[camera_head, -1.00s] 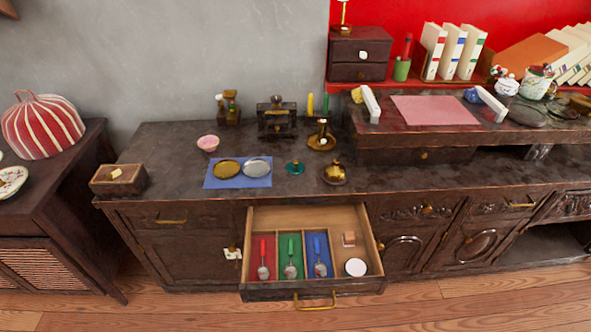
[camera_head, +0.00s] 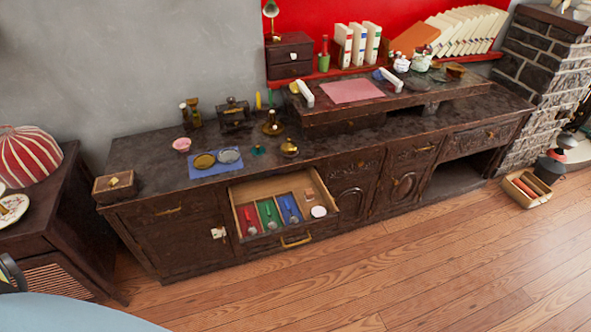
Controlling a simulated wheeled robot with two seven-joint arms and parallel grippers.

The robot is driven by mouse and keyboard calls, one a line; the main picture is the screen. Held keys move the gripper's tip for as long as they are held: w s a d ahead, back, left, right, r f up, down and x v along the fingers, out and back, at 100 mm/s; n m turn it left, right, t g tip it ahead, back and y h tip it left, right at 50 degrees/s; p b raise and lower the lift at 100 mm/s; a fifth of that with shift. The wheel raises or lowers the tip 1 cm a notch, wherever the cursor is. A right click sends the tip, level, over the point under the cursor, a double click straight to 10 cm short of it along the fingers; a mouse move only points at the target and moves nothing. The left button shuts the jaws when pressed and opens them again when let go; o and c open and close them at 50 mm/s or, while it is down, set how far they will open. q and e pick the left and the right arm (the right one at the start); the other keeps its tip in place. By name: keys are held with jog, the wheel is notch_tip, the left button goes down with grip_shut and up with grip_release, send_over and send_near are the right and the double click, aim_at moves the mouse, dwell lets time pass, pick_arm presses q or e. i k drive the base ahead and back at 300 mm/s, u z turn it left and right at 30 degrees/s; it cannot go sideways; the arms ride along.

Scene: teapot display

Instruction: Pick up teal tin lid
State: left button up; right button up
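The teal tin lid (camera_head: 257,150) is a small teal round piece with a raised middle. It lies on the dark wooden counter (camera_head: 140,155), just right of the blue mat (camera_head: 203,172). A gold disc (camera_head: 204,161) and a silver disc (camera_head: 228,156) lie on that mat. A brass lidded piece (camera_head: 289,148) stands to the right of the teal lid.
An open drawer (camera_head: 291,240) with red, green and blue compartments sticks out below the lid. A pink bowl (camera_head: 181,145) and brass piece (camera_head: 272,123) stand farther back. A raised shelf (camera_head: 399,98) is at right. The wooden floor (camera_head: 400,270) in front is clear.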

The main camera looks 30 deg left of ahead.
aim_at(257, 150)
jog(key=u, duration=1)
jog(key=i, duration=0.9)
jog(key=z, duration=0.15)
